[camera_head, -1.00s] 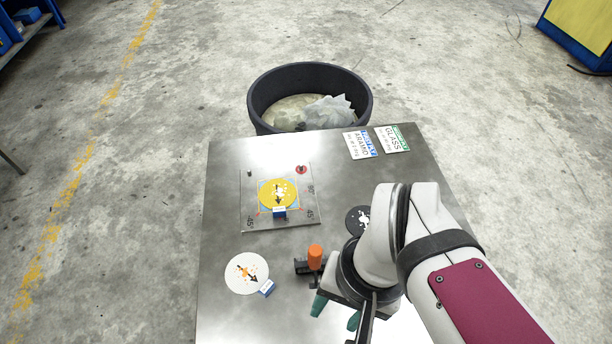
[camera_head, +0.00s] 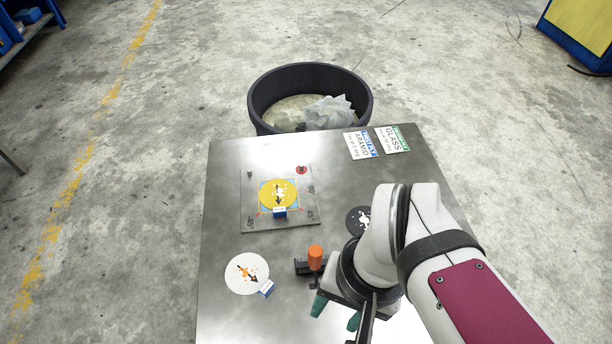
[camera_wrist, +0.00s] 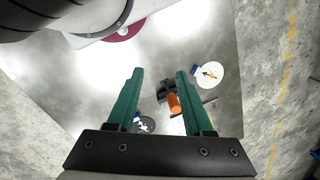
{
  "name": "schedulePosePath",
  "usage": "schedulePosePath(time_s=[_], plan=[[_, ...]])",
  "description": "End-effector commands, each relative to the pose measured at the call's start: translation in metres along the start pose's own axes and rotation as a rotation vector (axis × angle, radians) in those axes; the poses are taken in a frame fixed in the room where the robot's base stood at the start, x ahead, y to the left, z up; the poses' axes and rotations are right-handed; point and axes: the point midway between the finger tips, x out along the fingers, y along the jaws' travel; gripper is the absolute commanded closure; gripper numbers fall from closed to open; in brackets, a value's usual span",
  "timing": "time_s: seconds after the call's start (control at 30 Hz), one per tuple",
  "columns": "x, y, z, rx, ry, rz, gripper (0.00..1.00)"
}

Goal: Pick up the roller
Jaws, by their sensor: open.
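The roller is most likely the orange-handled tool (camera_head: 315,254) with a dark part at its base, standing on the metal table just left of my gripper (camera_head: 337,312). It also shows in the wrist view (camera_wrist: 174,103), between and beyond the two green fingers, closer to the right one. My gripper is open in the wrist view (camera_wrist: 159,75) and holds nothing. The fingers are apart from the tool. My arm hides part of the table around the gripper in the head view.
A white disc (camera_head: 246,273) lies left of the tool. A yellow disc (camera_head: 271,187) lies on a metal plate (camera_head: 250,221) with a red knob. A black disc (camera_head: 355,217) is partly hidden by my arm. Two labelled cards (camera_head: 362,145) lie at the back, before a black bin (camera_head: 365,92).

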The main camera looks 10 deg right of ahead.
Motion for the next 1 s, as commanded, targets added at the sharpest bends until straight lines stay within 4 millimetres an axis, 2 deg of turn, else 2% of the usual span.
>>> schedulePosePath(time_s=[0.13, 0.23, 0.27, 0.53, 0.63, 0.83, 0.9, 1.0], plan=[[0.0, 0.0, 0.0, 0.0, 0.0, 0.0, 0.49], [0.0, 0.0, 0.0, 0.0, 0.0, 0.0, 0.31], [0.0, 0.0, 0.0, 0.0, 0.0, 0.0, 0.29], [-0.001, -0.001, -0.003, 0.02, 0.001, 0.003, 0.29], [-0.007, -0.013, -0.029, 0.226, 0.015, 0.032, 0.29], [-0.004, -0.054, -0.11, 0.862, 0.109, 0.075, 0.29], [0.0, -0.065, -0.127, 1.001, 0.137, 0.072, 0.29], [0.008, -0.07, -0.138, 1.097, 0.154, 0.069, 0.29]])
